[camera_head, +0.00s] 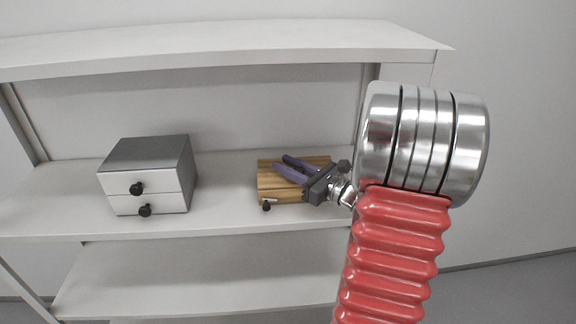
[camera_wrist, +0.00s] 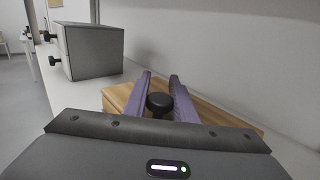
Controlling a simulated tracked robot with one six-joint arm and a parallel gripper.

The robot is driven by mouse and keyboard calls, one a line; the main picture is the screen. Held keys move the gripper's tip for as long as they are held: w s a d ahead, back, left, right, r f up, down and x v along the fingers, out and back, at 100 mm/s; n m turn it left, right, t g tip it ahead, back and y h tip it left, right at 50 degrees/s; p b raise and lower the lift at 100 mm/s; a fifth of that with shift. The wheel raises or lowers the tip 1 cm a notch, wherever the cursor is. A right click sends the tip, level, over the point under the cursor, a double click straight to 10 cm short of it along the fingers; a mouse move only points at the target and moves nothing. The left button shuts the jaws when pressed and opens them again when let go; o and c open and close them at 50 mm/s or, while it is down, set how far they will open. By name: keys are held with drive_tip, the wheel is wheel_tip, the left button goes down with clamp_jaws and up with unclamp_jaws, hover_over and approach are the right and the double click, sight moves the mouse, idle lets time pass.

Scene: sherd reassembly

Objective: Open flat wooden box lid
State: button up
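The flat wooden box (camera_head: 268,188) lies shut on the middle shelf board, with a dark knob (camera_head: 266,205) at its front left. My gripper (camera_head: 280,163) reaches in from the right, with its two purple fingers low over the box top. The fingers are open, with a clear gap between their tips. In the wrist view the fingers (camera_wrist: 162,75) stand either side of a black round knob (camera_wrist: 158,103), over the wooden box (camera_wrist: 215,116). I cannot tell whether either finger touches the knob or the lid. My gripper hides the right part of the box.
A small two-drawer cabinet (camera_head: 148,178) with dark knobs stands to the left on the same shelf (camera_head: 225,205). Free shelf room lies between it and the box. The upper shelf board (camera_head: 220,45) runs above, and the back panel is close behind the box.

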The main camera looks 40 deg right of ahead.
clamp_jaws()
drive_tip(key=shift+d, duration=0.15)
drive_tip(key=shift+a, duration=0.2)
